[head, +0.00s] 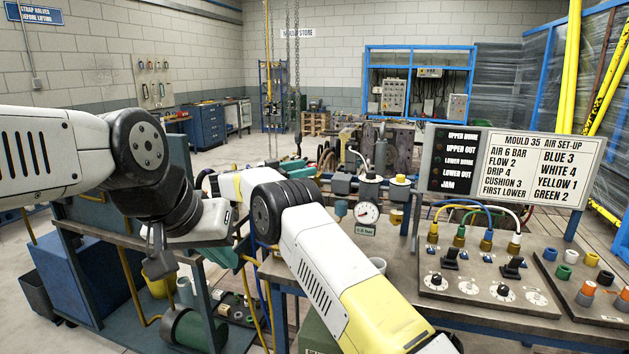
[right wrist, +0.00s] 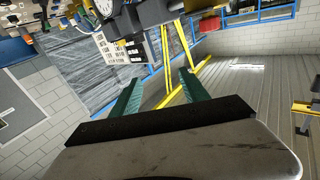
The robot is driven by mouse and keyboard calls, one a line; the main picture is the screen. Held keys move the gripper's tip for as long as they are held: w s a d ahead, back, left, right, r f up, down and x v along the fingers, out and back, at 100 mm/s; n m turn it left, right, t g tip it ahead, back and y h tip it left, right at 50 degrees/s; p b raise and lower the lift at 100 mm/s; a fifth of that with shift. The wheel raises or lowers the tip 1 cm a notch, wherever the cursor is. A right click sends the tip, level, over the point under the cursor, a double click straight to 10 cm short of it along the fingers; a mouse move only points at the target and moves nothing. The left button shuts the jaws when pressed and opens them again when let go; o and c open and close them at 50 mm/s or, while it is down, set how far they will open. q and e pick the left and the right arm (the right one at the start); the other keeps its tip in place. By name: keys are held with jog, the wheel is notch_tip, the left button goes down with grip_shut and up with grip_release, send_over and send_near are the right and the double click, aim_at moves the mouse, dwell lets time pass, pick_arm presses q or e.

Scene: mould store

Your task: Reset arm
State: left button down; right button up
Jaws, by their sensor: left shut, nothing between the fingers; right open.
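My left arm comes in from the left in the head view. Its gripper (head: 160,264) hangs as a small grey shape beside the blue cabinet and the bench shelf, shut and empty; its fingertips are hard to make out. My right arm reaches in from the bottom right and bends over the bench.
The pressure gauge (head: 367,214) stands beside my right forearm. A sign board (head: 507,167) rises behind a control panel (head: 483,290) with plugged hoses, switches and dials. A second panel (head: 590,290) holds coloured plugs. Blue drawers (head: 207,125) stand farther back, with open floor before them.

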jog(key=w+d+r+n+t+y, duration=0.2)
jog(key=w+d+r+t+y, duration=0.15)
jog(key=r, duration=0.55)
jog(key=w+d+r+n+t+y, duration=0.2)
jog(key=w+r+t, duration=0.15)
jog(key=r, duration=0.55)
jog(key=s+d+r+n+t+y, duration=0.2)
jog(key=s+r+n+y, duration=0.3)
jog(key=s+r+y, duration=0.4)
jog(key=s+d+f+n+g+y, duration=0.1)
jog(key=s+d+f+g, duration=0.2)
jog(key=s+f, duration=0.5)
jog(key=s+d+f+n+g+y, duration=0.1)
jog(key=s+d+f+g, duration=0.3)
jog(key=s, duration=1.8)
jog(key=s+d+f+n+g+y, duration=0.1)
jog(key=s+f+g, duration=0.4)
jog(key=s+f, duration=0.9)
jog(key=shift+s+d+n, duration=0.5)
jog(key=shift+s+d, duration=0.05)
jog(key=shift+d, duration=0.7)
